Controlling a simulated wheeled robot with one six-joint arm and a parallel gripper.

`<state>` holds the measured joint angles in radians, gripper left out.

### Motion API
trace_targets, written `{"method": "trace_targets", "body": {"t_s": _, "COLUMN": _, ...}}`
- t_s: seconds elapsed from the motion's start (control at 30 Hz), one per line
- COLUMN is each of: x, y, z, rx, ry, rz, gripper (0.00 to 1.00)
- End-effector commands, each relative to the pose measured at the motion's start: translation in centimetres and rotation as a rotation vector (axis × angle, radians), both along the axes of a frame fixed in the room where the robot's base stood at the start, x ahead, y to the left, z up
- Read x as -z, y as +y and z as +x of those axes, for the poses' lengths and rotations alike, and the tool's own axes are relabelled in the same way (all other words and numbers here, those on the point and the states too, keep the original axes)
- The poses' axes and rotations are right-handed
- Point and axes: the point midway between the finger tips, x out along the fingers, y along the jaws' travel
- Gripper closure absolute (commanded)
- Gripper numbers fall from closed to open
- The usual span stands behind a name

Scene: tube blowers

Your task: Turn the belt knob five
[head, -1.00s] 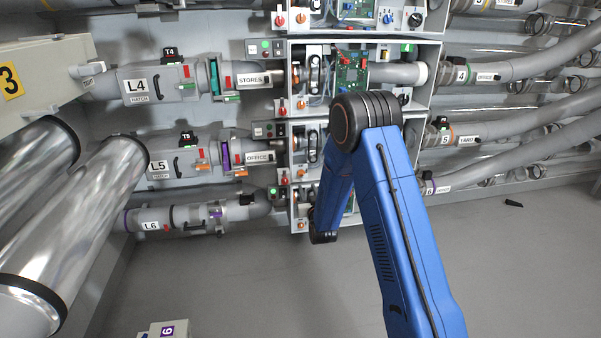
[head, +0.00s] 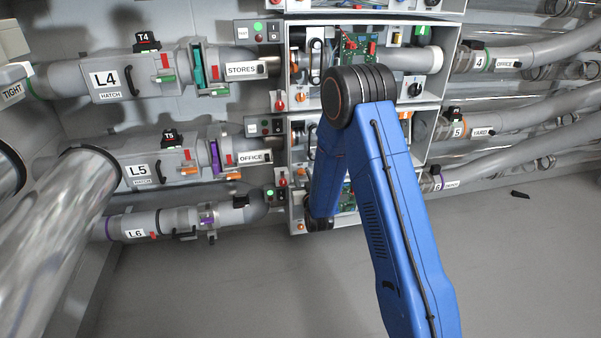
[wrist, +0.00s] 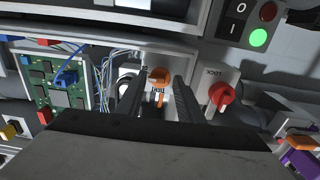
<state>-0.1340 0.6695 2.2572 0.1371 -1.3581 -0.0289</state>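My gripper (wrist: 158,92) is open, with one dark finger on each side of the knob. I cannot tell whether the fingers touch it. In the head view, the line 5 box (head: 425,148) is partly covered by my blue arm. The line 5 orange knob is hard to make out there, and my gripper is hidden behind the arm.
A red knob (wrist: 221,95) marked LOCK stands close to the right finger. A green circuit board (wrist: 55,85) with wires lies left. A button panel (wrist: 258,25) with a lit green lamp is at upper right. The floor (head: 210,285) below the pipes is clear.

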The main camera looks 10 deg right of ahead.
Motion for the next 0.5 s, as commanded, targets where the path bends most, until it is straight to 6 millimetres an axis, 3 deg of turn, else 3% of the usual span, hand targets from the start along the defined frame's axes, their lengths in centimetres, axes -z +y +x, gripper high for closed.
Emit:
{"method": "trace_targets", "body": {"t_s": 0.37, "x": 0.00, "y": 0.00, "z": -0.13, "rx": 0.000, "ry": 0.000, "rz": 0.000, "gripper": 0.66}}
{"method": "trace_targets", "body": {"t_s": 0.5, "x": 0.00, "y": 0.01, "z": -0.12, "rx": 0.000, "ry": 0.000, "rz": 0.000, "gripper": 0.95}}
